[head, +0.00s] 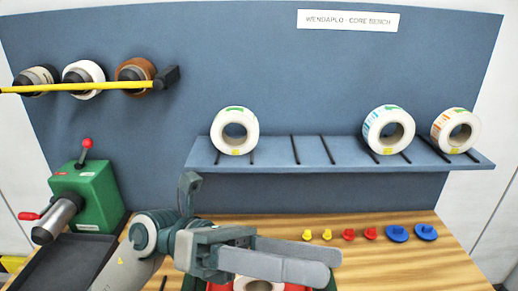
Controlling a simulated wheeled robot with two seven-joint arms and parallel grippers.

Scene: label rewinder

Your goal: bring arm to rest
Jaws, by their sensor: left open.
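My left arm comes in from the lower left, and its gripper (332,265) is over the front of the wooden bench (410,262). Its two long grey fingers point right, are open, and I see nothing held between them. I cannot tell the height between the fingers and that roll. My right gripper is out of view.
A green rewinder (95,198) with red-knobbed levers and a metal spindle (57,219) stands left. A blue shelf (320,150) bears 3 label rolls. Rolls hang behind a yellow bar (70,88). Several yellow, red and blue plugs (397,233) line the bench at right; its front right is clear.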

